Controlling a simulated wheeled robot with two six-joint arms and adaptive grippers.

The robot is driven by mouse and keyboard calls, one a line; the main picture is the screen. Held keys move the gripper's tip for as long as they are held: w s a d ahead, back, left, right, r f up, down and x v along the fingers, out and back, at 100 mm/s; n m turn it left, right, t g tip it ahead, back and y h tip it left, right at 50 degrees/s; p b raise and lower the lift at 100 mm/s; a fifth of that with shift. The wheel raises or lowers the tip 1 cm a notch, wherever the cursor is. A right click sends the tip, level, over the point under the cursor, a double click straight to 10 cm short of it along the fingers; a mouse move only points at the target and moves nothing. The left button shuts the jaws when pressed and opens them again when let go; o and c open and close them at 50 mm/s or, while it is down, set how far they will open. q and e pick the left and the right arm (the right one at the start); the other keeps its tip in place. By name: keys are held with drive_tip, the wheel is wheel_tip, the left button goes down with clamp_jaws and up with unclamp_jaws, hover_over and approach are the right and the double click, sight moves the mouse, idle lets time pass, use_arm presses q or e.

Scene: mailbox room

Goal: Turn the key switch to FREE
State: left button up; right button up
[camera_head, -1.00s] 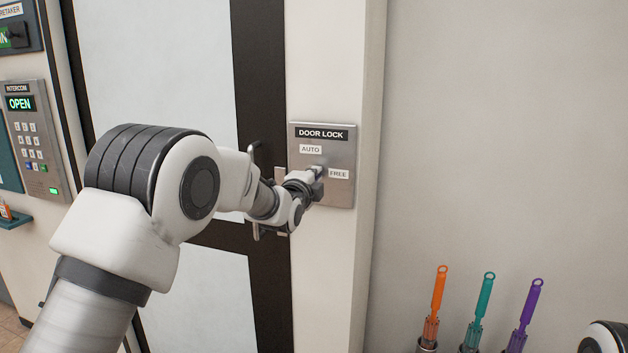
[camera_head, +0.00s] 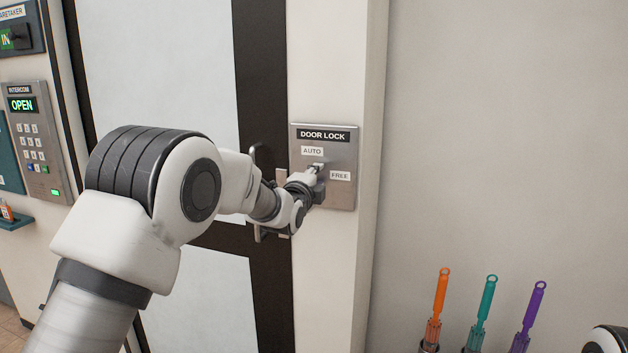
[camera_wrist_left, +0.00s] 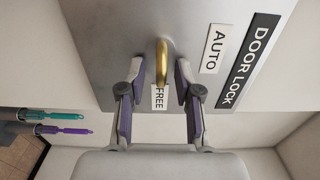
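The steel DOOR LOCK plate (camera_head: 341,196) is on the wall strip right of the door, with an AUTO label (camera_head: 312,151) and a FREE label (camera_head: 340,175). My left gripper (camera_head: 319,168) is at the plate and hides most of the key in the head view. In the left wrist view, the gold key (camera_wrist_left: 162,62) stands out from the plate, its lower end by the FREE label (camera_wrist_left: 159,97). My left gripper (camera_wrist_left: 161,82) is open there, one finger on each side of the key, with gaps on both sides. My right gripper is not in view.
A dark door handle (camera_head: 257,158) is close to my left wrist. An intercom (camera_head: 30,140) showing OPEN is at the left. Orange (camera_head: 440,293), teal (camera_head: 486,297) and purple (camera_head: 533,302) handled tools stand at the lower right. The wall right of the plate is bare.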

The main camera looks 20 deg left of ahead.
use_arm(q)
drive_tip(key=s, duration=1.2)
drive_tip(key=shift+a, duration=0.2)
